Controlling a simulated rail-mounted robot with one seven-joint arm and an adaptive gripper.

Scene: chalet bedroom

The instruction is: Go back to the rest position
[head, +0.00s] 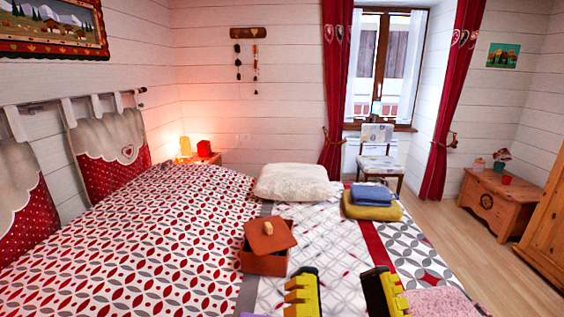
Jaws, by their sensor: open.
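My gripper (343,294) shows at the bottom centre of the head view, with two black and yellow fingers set wide apart. It is open, and nothing shows between the fingers. It is over the near part of the bed (140,240). A brown-orange box (264,264) sits on the bed just left of and beyond the left finger. Its lid (270,238) rests tilted on top, with a pale knob.
A white pillow (291,182) and folded blue (371,195) and yellow (372,211) cloths lie farther back on the bed. A pink cloth (442,302) is right of my gripper. A chair (378,165) and a wooden chest (497,203) stand beyond. Floor is clear at right.

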